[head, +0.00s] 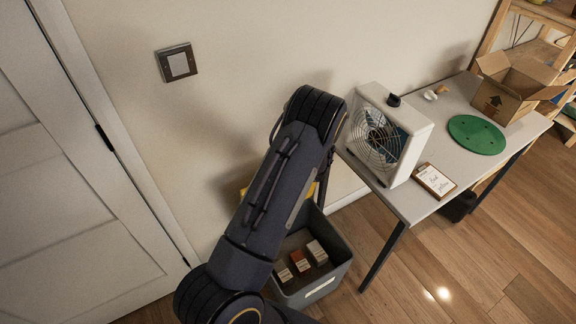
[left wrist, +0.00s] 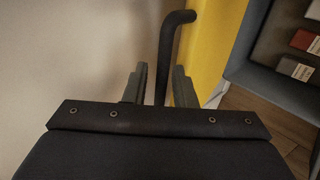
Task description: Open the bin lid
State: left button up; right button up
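The grey bin (head: 325,283) stands on the floor by the wall, with its top uncovered and its inside showing. Its yellow lid (head: 309,191) is raised at the wall side, mostly hidden behind my left arm; it also shows in the left wrist view (left wrist: 210,45). A dark bent handle (left wrist: 167,60) stands beside the yellow face. My left gripper (left wrist: 160,87) has its two fingers apart, one on each side of the handle, with a visible gap at the left finger. My arm hides this gripper in the head view. My right gripper is not seen.
Several small boxes (head: 301,260) lie in the bin. To the right, a table (head: 458,165) holds a fan (head: 385,135), a clipboard (head: 434,180), a green disc (head: 477,134) and a carton (head: 512,88). A white door (head: 70,190) is at left. Floor at lower right is clear.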

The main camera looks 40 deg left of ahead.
pick_arm(q)
jog(key=shift+d+f, duration=0.1)
jog(key=v, duration=0.8)
dwell(0.4)
